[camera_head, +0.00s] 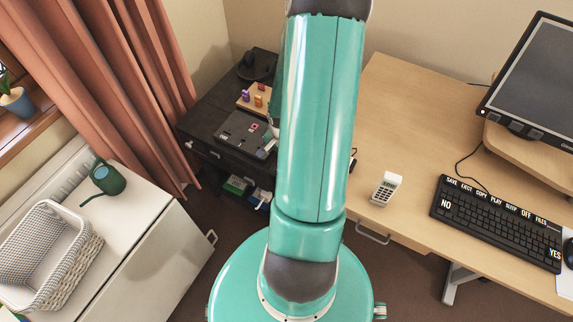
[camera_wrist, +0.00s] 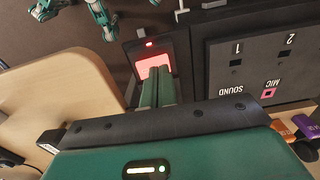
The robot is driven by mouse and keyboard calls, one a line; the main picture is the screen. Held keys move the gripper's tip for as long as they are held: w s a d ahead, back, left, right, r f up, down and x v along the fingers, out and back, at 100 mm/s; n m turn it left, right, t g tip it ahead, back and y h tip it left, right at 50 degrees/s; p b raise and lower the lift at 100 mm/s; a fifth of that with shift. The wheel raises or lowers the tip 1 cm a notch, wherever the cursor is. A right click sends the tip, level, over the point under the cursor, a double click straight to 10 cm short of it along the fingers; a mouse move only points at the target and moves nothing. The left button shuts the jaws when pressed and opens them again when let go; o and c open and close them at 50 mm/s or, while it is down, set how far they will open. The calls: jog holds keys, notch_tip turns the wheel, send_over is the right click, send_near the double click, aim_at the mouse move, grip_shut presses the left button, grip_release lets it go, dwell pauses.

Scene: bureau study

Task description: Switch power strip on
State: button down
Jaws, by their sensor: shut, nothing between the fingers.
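In the wrist view, a dark block, apparently the power strip (camera_wrist: 129,52), has a large glowing red switch (camera_wrist: 150,58) and a small red light (camera_wrist: 150,44) above it. My gripper (camera_wrist: 161,73) is shut and empty. Its green fingers reach up the picture, and their tips overlap the lower right part of the red switch. I cannot tell whether they touch it or are just above it. The fingers hide part of the switch and the strip's lower end. In the head view my arm hides the gripper, and I cannot see the strip.
A black cabinet (camera_head: 208,150) bears a panel (camera_head: 243,135) marked SOUND and MIC, right of the fingers in the wrist view (camera_wrist: 245,70). A wooden desk (camera_head: 405,105) stands at right, with a white calculator (camera_head: 385,189) and keyboard (camera_head: 497,222). Brown floor (camera_wrist: 185,12) lies beyond.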

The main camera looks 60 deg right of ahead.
notch_tip(320, 180, up, 6)
dwell(0.7)
jog(key=shift+r, duration=0.15)
dwell(0.4)
jog(key=w+a+r+n+t+h, duration=0.1)
jog(key=w+a+r+n, duration=0.3)
jog(key=a+r, duration=0.4)
jog(key=w+a+r+n+t+h, duration=0.1)
jog(key=w+a+r+n, duration=0.4)
jog(key=r, duration=0.6)
jog(key=s+a+r+n+t+y, duration=0.1)
jog(key=s+a+r+n, duration=0.2)
jog(key=a+r, duration=0.3)
jog(key=s+a+r+n+t+y, duration=0.1)
jog(key=s+a+r+n, duration=0.3)
jog(key=a, duration=0.7)
jog(key=shift+a+r+n+t, duration=0.2)
jog(key=shift+r+n+t, duration=0.3)
jog(key=shift+r+t, duration=0.35)
jog(key=shift+d, duration=0.2)
